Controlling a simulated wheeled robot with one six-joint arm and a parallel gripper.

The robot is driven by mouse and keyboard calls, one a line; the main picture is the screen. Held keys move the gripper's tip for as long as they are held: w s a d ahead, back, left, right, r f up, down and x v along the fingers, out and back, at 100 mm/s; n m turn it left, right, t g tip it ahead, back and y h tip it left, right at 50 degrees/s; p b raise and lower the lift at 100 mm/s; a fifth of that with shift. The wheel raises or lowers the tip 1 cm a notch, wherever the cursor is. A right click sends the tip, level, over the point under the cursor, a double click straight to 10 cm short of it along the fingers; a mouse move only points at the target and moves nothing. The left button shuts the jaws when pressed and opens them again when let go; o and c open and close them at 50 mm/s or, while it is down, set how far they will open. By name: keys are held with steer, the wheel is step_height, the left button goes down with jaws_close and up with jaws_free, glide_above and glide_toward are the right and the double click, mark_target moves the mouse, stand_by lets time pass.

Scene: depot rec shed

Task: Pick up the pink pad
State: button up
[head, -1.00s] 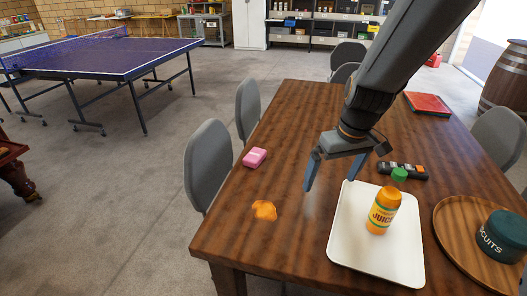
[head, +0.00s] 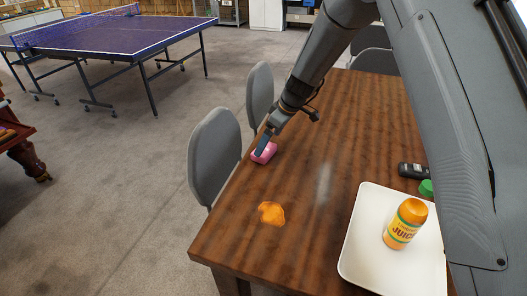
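The pink pad (head: 270,153) lies on the brown wooden table near its left edge, beside the grey chairs. My gripper (head: 263,145) is down at the pad. One bluish finger shows in front of the pad's left part and covers some of it. The other finger is hidden, so I cannot tell whether the gripper is open or shut on the pad. The pad appears to rest on the table.
An orange lump (head: 271,213) lies nearer on the table (head: 300,240). A white tray (head: 358,262) holds an orange juice bottle (head: 405,224). A green item (head: 426,188) and a black device (head: 412,170) are at right. Grey chairs (head: 215,155) line the left edge.

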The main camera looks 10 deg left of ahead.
mark_target(266, 149)
steer(key=shift+p+x, duration=0.7)
steer(key=shift+x, duration=1.45)
steer(key=shift+c, duration=0.4)
steer(key=c, duration=1)
